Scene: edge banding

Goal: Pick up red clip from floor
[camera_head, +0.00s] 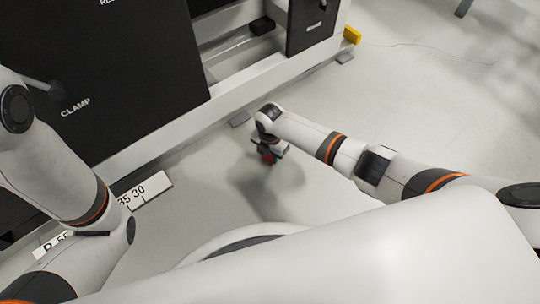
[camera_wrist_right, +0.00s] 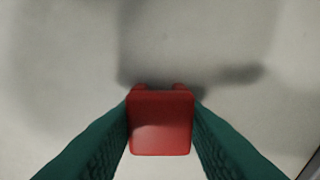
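The red clip (camera_wrist_right: 161,124) sits between the two green fingers of my right gripper (camera_wrist_right: 161,130) in the right wrist view. Both fingers meet its sides, so the gripper is shut on it. In the head view the red clip (camera_head: 268,158) shows as a small patch under my right gripper (camera_head: 270,150), partly hidden by it. The pale grey floor (camera_wrist_right: 60,60) lies behind the clip, with a dark shadow on it; the exact height of the clip above the floor is hard to tell. My left arm is at the left of the head view, but its gripper is not in view.
A machine with black panels (camera_head: 110,60) and a white frame (camera_head: 165,135) stands at the upper left, close to my right gripper. A white scale strip (camera_head: 150,188) with numbers lies at the lower left. A yellow block (camera_head: 352,35) sits at the frame's corner. The floor at upper right is open.

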